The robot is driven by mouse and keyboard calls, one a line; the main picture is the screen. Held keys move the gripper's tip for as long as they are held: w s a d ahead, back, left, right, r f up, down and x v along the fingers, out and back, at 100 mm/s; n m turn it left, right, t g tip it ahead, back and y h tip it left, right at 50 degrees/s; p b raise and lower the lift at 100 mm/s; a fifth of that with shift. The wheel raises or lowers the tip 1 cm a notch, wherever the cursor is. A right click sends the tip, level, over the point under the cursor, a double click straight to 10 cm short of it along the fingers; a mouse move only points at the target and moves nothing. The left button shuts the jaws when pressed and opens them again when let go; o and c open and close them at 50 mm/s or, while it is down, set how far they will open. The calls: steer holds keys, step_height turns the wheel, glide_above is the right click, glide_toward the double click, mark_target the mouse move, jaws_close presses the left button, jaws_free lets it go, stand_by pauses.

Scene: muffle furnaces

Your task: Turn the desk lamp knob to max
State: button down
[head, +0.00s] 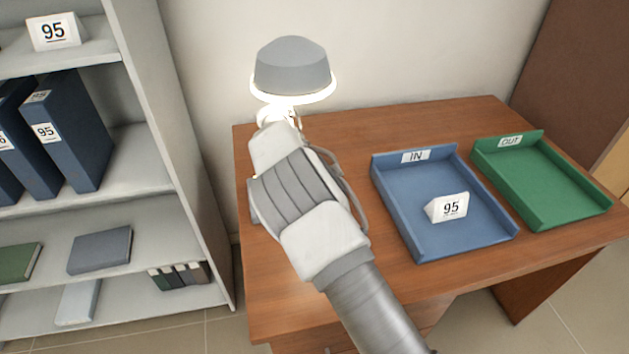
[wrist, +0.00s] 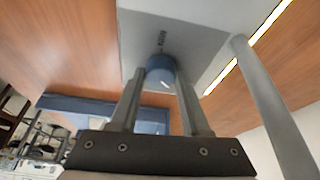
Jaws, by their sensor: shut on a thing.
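The desk lamp (head: 292,68) stands at the back left of the desk in the head view. It has a grey shade, and a bright glow shows around its lower rim. In the wrist view its grey base (wrist: 195,42) carries a blue round knob (wrist: 161,68) with a small pale mark, beside small dark lettering too blurred to read. My gripper (wrist: 160,80) is shut on the knob, with one finger on each side. In the head view my wrist hides the knob, the lamp base and the fingers.
A blue IN tray (head: 390,205) with a white 95 sign (head: 448,207) lies on the wooden desk (head: 345,290), right of my arm. A green OUT tray (head: 480,160) is farther right. A shelf (head: 150,150) with binders stands at the left.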

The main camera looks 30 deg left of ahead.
steer(key=m+g, duration=0.1)
steer(key=m, duration=0.3)
steer(key=shift+a+h, duration=0.1)
steer(key=shift+h, duration=0.3)
steer(key=shift+g, duration=0.3)
steer(key=shift+c, duration=1.9)
jaws_free()
